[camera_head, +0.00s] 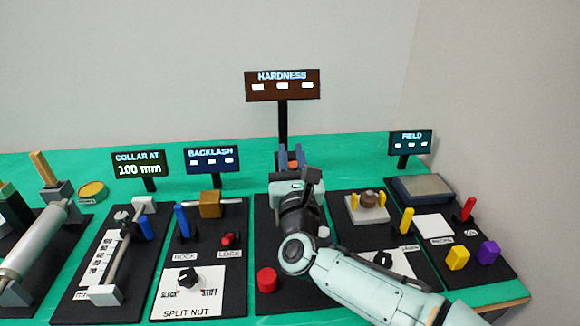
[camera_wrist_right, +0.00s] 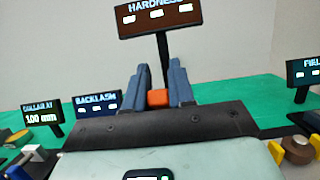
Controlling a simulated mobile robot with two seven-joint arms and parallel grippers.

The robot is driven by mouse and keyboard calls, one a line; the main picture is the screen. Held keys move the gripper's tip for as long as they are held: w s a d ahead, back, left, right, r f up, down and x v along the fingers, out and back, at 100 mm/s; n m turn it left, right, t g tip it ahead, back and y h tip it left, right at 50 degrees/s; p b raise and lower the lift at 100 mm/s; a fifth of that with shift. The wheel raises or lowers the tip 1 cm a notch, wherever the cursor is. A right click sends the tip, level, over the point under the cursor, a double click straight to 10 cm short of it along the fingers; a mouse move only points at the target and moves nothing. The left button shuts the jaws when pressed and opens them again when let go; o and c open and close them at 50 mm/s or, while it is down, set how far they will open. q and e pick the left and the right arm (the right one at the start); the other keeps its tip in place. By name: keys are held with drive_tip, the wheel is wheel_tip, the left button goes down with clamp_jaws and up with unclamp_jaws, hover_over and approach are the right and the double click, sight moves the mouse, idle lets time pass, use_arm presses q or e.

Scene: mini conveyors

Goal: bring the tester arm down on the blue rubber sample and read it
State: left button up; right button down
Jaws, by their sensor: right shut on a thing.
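The HARDNESS station has a black base board (camera_head: 265,225) and a sign on a post (camera_head: 282,85) that shows three white dashes. My right gripper (camera_head: 291,155) is over the rear of this board, its fingers pointing to the back. In the right wrist view, its blue-grey fingers (camera_wrist_right: 158,92) are shut on an orange block (camera_wrist_right: 157,98), which may be the tester arm's handle. The rest of the tester is hidden behind my gripper and wrist. A red cylinder (camera_head: 266,280) stands at the front of the board. I cannot make out a blue rubber sample. My left gripper is not in view.
The BACKLASH board with a split nut knob (camera_head: 188,278) is left, beyond it the COLLAR AT 100 mm board (camera_head: 75,305). Right are a board with a brown round piece (camera_head: 369,200) and the FIELD board with yellow (camera_head: 457,257) and purple blocks (camera_head: 489,252). Green table shows behind.

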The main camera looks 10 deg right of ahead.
drive_tip(key=shift+s+f+t+b, duration=0.25)
drive_tip(key=shift+t+b, duration=0.15)
drive_tip(key=shift+b, duration=0.1)
drive_tip(key=shift+s+f+t, duration=0.15)
drive_tip(key=shift+f+t, duration=0.05)
drive_tip(key=shift+t, duration=0.1)
drive_tip(key=shift+s+f+t, duration=0.2)
drive_tip(key=shift+f+t, duration=0.05)
drive_tip(key=shift+t, duration=0.15)
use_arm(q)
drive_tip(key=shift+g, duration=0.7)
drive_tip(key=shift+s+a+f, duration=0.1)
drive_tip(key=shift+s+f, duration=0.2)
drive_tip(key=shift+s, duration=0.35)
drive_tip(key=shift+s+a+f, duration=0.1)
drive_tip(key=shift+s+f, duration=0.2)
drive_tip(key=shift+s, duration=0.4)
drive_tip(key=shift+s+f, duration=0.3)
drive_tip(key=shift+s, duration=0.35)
use_arm(e)
drive_tip(key=shift+s+f+t, duration=0.5)
drive_tip(key=shift+f+t, duration=0.05)
drive_tip(key=shift+t, duration=0.35)
drive_tip(key=c, duration=1)
unclamp_jaws()
drive_tip(key=shift+c, duration=0.2)
